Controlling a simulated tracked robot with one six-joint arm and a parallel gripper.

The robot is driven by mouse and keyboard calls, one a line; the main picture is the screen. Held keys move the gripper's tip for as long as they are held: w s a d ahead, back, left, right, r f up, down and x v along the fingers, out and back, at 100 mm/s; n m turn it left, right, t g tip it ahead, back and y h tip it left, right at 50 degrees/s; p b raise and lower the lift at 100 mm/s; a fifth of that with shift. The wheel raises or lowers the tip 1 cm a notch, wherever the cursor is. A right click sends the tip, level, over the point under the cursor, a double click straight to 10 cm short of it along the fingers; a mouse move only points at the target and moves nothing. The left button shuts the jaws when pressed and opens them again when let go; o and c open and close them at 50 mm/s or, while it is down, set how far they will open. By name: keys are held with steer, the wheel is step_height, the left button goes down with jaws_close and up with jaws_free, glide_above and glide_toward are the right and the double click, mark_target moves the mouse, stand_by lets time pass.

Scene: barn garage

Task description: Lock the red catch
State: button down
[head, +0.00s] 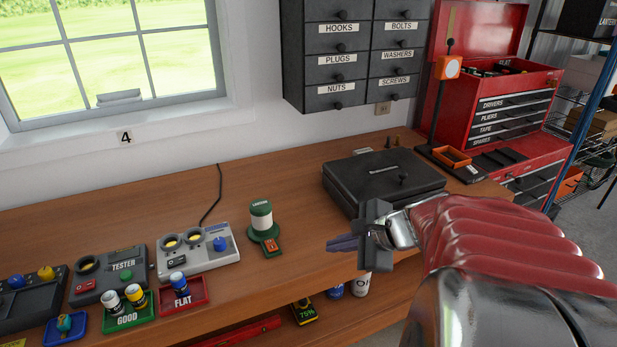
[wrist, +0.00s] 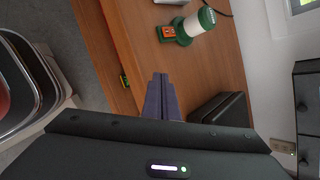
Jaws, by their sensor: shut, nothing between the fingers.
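A small orange-red piece (head: 271,244), which looks like the red catch, sits on the green tab at the front of the lantern (head: 261,215). The lantern has a white body and green cap and stands upright on the bench. Both show in the wrist view, the orange-red piece (wrist: 166,33) beside the lantern (wrist: 197,22). The catch's marking is too small to read. My gripper (head: 331,245) is shut and empty, right of the lantern and apart from it, in front of the black case. In the wrist view its fingertips (wrist: 160,77) point toward the catch.
The black case (head: 384,178) lies on the bench behind my gripper. A grey two-dial device (head: 197,248), a tester (head: 112,272) and battery trays stand to the left. A black cable (head: 213,200) runs toward the wall. Bench surface between gripper and lantern is clear.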

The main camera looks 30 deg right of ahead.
steer(key=s+a+r+n+g+h, duration=0.1)
steer(key=s+a+n, duration=0.3)
steer(key=a+n, duration=0.5)
steer(key=s+a+r+n+g+h, duration=0.1)
steer(key=s+a+r+n+g, duration=0.1)
steer(key=a+n, duration=0.8)
steer(key=s+r+n, duration=0.1)
steer(key=s+n, duration=0.1)
steer(key=n, duration=0.2)
steer(key=shift+n, duration=0.4)
steer(key=shift+r, duration=0.1)
